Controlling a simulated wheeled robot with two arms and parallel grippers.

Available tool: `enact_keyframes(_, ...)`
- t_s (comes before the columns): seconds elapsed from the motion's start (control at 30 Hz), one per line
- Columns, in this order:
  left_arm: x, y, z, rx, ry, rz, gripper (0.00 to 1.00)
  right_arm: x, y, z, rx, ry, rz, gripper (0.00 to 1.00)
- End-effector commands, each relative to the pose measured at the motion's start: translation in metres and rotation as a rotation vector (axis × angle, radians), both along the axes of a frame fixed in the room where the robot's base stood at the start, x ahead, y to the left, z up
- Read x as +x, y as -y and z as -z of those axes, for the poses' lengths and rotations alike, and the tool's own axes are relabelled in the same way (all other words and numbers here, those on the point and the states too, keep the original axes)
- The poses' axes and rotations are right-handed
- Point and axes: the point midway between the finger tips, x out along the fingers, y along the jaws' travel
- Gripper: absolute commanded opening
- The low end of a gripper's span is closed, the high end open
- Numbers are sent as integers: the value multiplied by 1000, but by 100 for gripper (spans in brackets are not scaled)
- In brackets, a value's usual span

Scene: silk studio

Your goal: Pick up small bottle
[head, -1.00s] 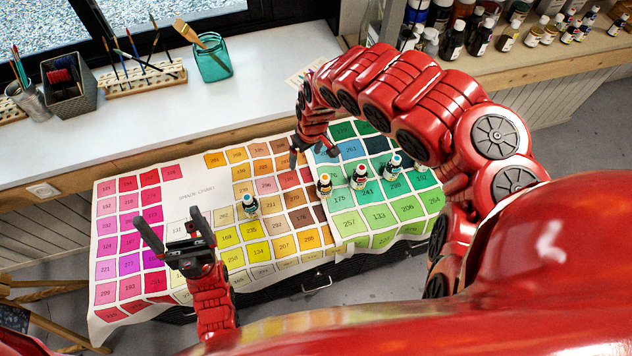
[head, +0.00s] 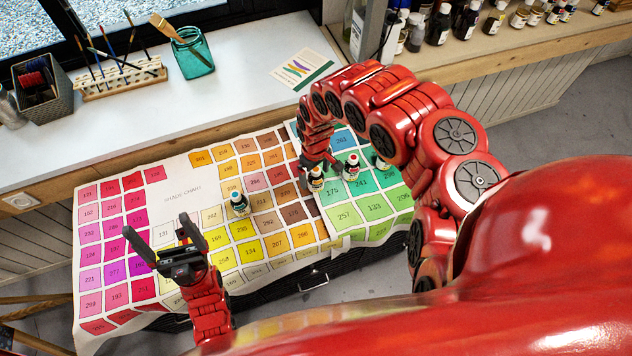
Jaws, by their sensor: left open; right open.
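Several small bottles stand upright on the shade chart (head: 178,196). One with a blue cap (head: 239,203) stands alone near the chart's middle. Another small bottle (head: 316,179) stands to its right, beside a red-capped bottle (head: 351,168) and a further bottle (head: 382,163) partly hidden by my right arm. My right gripper (head: 319,168) is open, pointing down at the bottle left of the red-capped one, its fingers close to the bottle's top; whether they touch it is unclear. My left gripper (head: 160,229) is open and empty above the chart's left part.
A white counter (head: 130,125) behind holds a teal jar (head: 192,55) with a brush, a brush rack (head: 120,77), a dark basket (head: 42,88) and a printed card (head: 302,69). Several bottles line a shelf (head: 475,50) at upper right. The chart's left part is free of bottles.

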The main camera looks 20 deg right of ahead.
Motion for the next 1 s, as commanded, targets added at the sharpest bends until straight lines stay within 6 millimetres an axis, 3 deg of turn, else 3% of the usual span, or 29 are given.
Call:
enact_keyframes(0.43, 0, 0, -13, 0, 0, 0, 92, 0, 1, 43, 5, 0, -2, 98)
enact_keyframes(0.83, 0, 0, -14, 0, 0, 0, 92, 0, 4, 52, -1, -1, -1, 98)
enact_keyframes(1.0, 0, 0, -14, 0, 0, 0, 92, 0, 4, 52, -1, 0, -1, 69)
